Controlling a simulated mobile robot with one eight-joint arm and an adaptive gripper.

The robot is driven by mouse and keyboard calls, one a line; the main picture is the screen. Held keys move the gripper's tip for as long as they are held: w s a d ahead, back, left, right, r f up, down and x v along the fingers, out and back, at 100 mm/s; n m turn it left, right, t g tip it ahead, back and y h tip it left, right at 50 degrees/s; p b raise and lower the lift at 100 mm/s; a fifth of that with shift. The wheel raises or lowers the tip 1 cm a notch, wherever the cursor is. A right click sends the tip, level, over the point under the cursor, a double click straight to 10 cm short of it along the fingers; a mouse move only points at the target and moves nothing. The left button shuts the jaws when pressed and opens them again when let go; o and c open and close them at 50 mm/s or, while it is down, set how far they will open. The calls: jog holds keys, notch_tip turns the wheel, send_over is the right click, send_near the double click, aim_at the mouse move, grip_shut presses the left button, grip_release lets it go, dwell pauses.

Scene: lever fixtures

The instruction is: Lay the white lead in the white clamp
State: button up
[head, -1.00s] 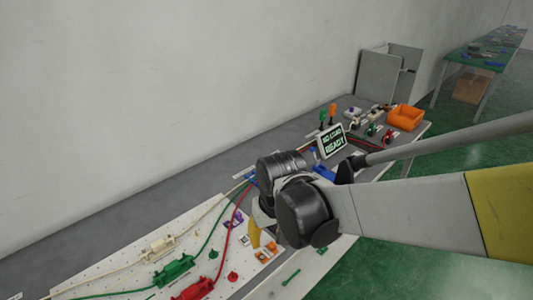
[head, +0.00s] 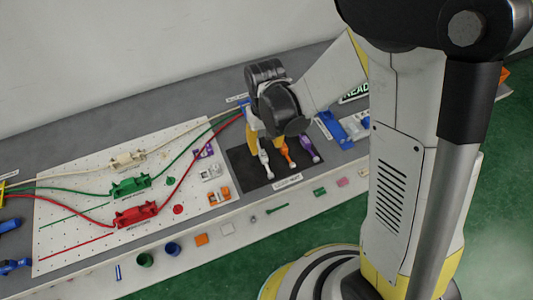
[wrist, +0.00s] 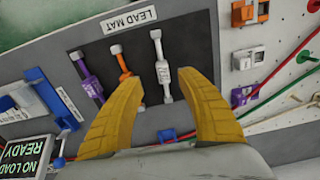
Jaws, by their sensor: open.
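The white lead (head: 264,158) lies on the black lead mat (head: 240,170), with orange (head: 287,155) and purple (head: 309,150) leads to its right. In the wrist view the white lead (wrist: 160,65) runs lengthwise between the yellow fingers of my gripper (wrist: 160,78). My gripper is open and over the white lead; its height above the mat is hard to tell. The white clamp (head: 210,172) is on the pegboard left of the mat, between a purple clamp (head: 203,152) and an orange clamp (head: 218,195). It also shows in the wrist view (wrist: 248,58).
Red, green and cream cables with connectors (head: 135,214) cross the pegboard (head: 75,205). A blue fixture (head: 335,128) stands right of the mat. A lit "NO LOAD READY" sign (wrist: 25,158) is at the wrist view's lower left. Small parts lie along the front shelf.

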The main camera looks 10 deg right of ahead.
aim_at(263, 154)
notch_tip(263, 154, down, 3)
jog(key=shift+r+b, duration=0.15)
jog(key=shift+b, duration=0.2)
jog(key=f, duration=0.1)
jog(key=f+b, duration=0.1)
jog(key=f, duration=0.1)
jog(key=w+f+b, duration=0.1)
jog(key=f, duration=0.1)
jog(key=shift+a, duration=0.3)
jog(key=shift+r, duration=0.1)
grip_shut()
